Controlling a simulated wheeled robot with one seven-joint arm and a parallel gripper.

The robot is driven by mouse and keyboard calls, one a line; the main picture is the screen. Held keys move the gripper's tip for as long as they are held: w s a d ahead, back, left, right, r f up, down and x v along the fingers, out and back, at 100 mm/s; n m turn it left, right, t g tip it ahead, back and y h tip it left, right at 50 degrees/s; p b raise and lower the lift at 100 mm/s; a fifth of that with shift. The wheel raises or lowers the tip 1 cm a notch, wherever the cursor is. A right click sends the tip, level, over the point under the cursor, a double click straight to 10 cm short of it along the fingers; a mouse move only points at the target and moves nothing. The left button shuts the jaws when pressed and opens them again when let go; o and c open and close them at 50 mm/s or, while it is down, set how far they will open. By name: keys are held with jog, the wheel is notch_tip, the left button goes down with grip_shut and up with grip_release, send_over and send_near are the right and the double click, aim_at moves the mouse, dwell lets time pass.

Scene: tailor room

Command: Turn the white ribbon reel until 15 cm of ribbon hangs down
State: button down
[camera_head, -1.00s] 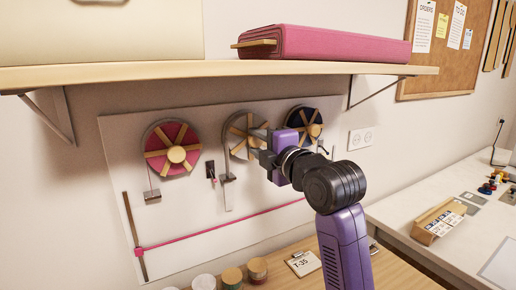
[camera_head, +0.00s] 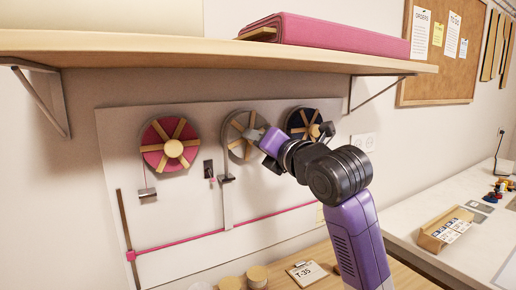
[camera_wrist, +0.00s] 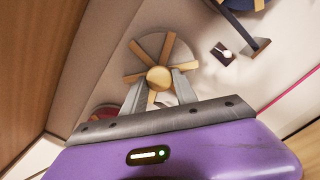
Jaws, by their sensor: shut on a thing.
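The white ribbon reel (camera_head: 232,128) is the middle of three reels on a wall board (camera_head: 170,215); it has tan spokes. In the wrist view it shows ahead of my gripper (camera_wrist: 157,83), whose two fingers are shut on its round tan hub knob (camera_wrist: 159,77). In the head view my gripper (camera_head: 256,134) covers the knob and the reel's right part. White ribbon (camera_head: 228,207) hangs straight from the small guide (camera_head: 228,180) below the reel. Its lower end is at about the pink line (camera_head: 275,215) that slopes across the board.
A pink reel (camera_head: 157,160) is on the left and a dark blue reel (camera_head: 296,118) on the right, close behind my wrist. A shelf (camera_head: 200,55) juts out above.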

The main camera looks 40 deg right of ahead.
jog(key=shift+f+n+b, duration=0.15)
jog(key=shift+n+b, duration=0.15)
jog(key=shift+n, duration=0.3)
jog(key=c, duration=1)
grip_release()
jog(key=shift+s, duration=0.1)
jog(key=b+v, duration=0.1)
jog(key=v, duration=0.6)
jog(key=shift+s+a, duration=0.15)
jog(key=shift+s, duration=0.15)
